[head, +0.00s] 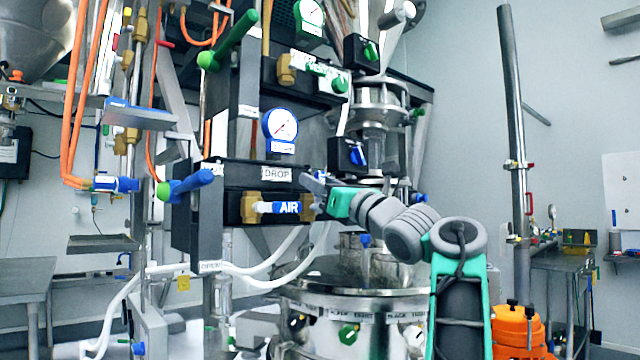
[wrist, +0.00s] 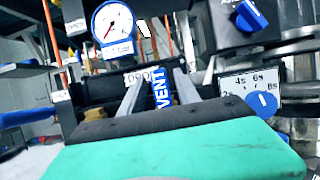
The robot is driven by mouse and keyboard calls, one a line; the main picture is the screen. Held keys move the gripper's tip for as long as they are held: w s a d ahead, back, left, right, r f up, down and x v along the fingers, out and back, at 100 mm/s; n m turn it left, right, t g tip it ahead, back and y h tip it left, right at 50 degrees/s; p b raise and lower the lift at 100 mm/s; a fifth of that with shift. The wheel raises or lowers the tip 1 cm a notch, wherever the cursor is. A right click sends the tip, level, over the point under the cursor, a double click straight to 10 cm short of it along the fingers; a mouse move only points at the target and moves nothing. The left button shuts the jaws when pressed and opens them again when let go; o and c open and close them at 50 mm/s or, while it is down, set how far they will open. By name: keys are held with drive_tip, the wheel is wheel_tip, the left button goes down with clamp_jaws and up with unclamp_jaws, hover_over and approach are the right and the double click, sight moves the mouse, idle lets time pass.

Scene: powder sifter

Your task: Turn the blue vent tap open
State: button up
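The blue vent tap (wrist: 161,88), with white lettering reading VENT, shows in the wrist view between the two grey fingers of my gripper (wrist: 160,82). My gripper is open, its fingers spread on either side of the tap; I cannot tell whether either finger touches it. In the head view my gripper (head: 316,186) reaches left to the front of the dark valve block, by the right end of a blue and white handle (head: 286,208) marked AIR.
A blue-rimmed gauge (head: 281,130) sits above the block. A blue knob (head: 357,155) on a black box is just above my gripper. A timer dial (wrist: 264,104) is right of the fingers. Blue (head: 187,185) and green (head: 229,40) levers stick out at left. A steel vessel (head: 350,275) stands below.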

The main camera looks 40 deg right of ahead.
drive_tip(key=b+v, duration=0.3)
drive_tip(key=v, duration=0.4)
drive_tip(key=shift+s+f, duration=0.2)
drive_tip(key=shift+s, duration=0.15)
